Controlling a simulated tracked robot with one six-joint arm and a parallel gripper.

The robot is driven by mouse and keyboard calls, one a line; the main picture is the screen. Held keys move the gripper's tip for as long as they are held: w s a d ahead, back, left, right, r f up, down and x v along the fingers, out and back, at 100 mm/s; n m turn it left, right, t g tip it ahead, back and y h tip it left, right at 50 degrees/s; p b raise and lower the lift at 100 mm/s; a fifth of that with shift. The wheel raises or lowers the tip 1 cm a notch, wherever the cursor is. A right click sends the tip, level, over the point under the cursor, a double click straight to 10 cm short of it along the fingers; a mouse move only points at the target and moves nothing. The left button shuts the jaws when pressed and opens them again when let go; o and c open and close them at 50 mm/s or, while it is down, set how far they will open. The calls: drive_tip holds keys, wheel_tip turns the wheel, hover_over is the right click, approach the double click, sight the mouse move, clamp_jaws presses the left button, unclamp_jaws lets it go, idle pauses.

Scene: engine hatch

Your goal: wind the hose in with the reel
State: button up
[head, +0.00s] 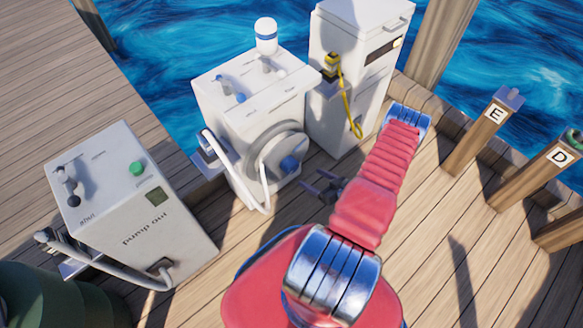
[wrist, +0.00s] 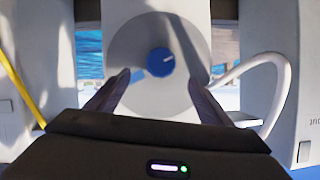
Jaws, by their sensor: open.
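The hose reel is a grey disc (head: 277,154) on the front of a white cabinet (head: 238,124). A blue crank knob (head: 289,165) sits on the disc. In the wrist view the blue knob (wrist: 159,61) is ahead, between and beyond my fingertips, with a blue arm running down left from it. The white hose (head: 263,190) hangs in a loop from the cabinet's front, and it also shows at the right in the wrist view (wrist: 275,58). My gripper (head: 318,189) is open and empty, a little in front of the reel and apart from the knob.
A pump-out cabinet (head: 135,205) with its own grey hose stands at the left. A taller white cabinet (head: 355,85) with a yellow cable (head: 345,95) stands right of the reel. Posts marked E (head: 485,130) and D (head: 545,170) line the right. Open planks lie before the reel.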

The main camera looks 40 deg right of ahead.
sight(294, 169)
drive_tip(key=shift+w, duration=0.1)
idle(0.3)
drive_tip(key=x, duration=1.3)
drive_tip(key=shift+w+a+f, duration=0.15)
drive_tip(key=shift+w, duration=0.15)
drive_tip(key=shift+c, duration=0.2)
drive_tip(key=c, duration=1)
